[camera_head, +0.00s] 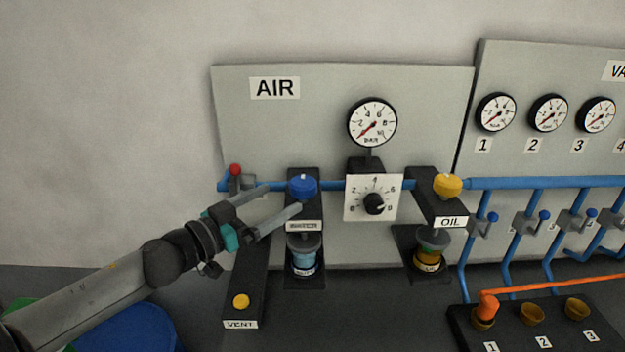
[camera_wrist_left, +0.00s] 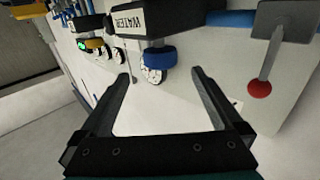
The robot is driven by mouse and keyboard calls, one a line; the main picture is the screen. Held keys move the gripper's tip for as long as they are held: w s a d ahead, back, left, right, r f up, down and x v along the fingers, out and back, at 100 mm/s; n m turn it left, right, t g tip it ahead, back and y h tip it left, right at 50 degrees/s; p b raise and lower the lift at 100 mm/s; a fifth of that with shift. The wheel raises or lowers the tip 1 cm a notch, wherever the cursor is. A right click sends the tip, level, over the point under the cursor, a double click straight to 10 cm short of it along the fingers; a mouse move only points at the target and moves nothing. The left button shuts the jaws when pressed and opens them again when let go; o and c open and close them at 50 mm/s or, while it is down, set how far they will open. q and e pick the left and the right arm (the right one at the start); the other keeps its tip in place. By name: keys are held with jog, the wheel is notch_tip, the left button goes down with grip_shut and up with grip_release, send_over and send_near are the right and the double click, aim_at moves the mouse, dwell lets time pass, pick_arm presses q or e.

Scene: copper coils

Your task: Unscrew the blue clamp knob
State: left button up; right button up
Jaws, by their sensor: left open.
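The blue clamp knob (camera_head: 302,187) sits on top of a black block on the AIR panel. In the left wrist view the blue knob (camera_wrist_left: 160,60) appears beside the WATER label, ahead of the gap between my fingers. My left gripper (camera_head: 284,197) is open and empty, coming in from the left. Its fingers point toward the knob, and the tips look just short of it; whether one touches cannot be told. The open fingers also show in the left wrist view (camera_wrist_left: 161,75). My right gripper is not in view.
A red-ended lever (camera_head: 235,169) stands left of the knob; a yellow knob (camera_head: 447,184) is to the right. A dial (camera_head: 374,203) and blue pipe are close by. The VENT block with a yellow button (camera_head: 240,301) lies below my arm.

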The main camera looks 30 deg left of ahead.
aim_at(292, 189)
pick_arm(q)
jog(key=shift+x, duration=3.1)
jog(key=shift+p+x, duration=0.65)
jog(key=shift+x, duration=1.8)
jog(key=shift+a, duration=0.1)
jog(key=c, duration=1.3)
